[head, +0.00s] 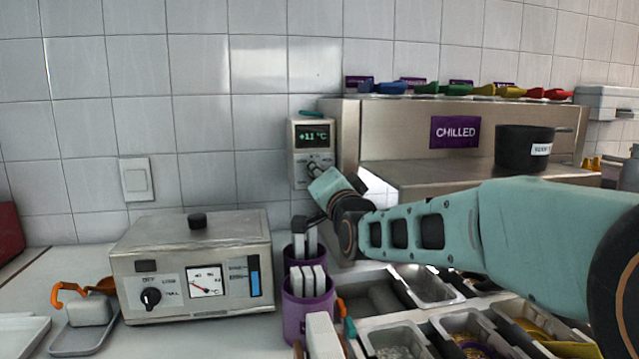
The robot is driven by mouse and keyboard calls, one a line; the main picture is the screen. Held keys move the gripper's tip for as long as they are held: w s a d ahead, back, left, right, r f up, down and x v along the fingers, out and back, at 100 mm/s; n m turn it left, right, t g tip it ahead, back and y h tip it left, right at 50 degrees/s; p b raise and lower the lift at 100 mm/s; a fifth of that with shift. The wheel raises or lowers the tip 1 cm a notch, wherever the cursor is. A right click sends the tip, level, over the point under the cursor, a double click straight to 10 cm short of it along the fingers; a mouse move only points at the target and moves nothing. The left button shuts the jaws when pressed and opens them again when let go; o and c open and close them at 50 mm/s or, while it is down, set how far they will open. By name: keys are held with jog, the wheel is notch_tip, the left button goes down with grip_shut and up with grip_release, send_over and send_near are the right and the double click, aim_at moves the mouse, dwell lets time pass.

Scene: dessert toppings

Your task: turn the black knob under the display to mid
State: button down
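The display (313,136) reads about +11 °C, on a pale grey wall unit fixed to the tiles. The dark part (314,172) just below it lies where the black knob would be. It is small and partly covered, and I cannot tell knob from fingertips there. My arm reaches in from the right, and its teal wrist end points up and left at the lower part of this unit. My gripper (314,181) is at or very near the knob. Its fingers are mostly hidden or too small to read, and so are the knob's pointer and marks.
A steel box (195,265) with another black knob (151,297) and a needle gauge stands on the counter at left. Purple cups (308,310) holding pale upright pieces stand below my wrist. A steel CHILLED cabinet (400,130) is close on the right. Topping trays (432,285) lie below my arm.

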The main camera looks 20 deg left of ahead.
jog(key=shift+n, duration=0.6)
jog(key=c, duration=1.6)
grip_release()
jog(key=v, duration=0.7)
jog(key=shift+s+d, duration=0.15)
jog(key=shift+s, duration=0.1)
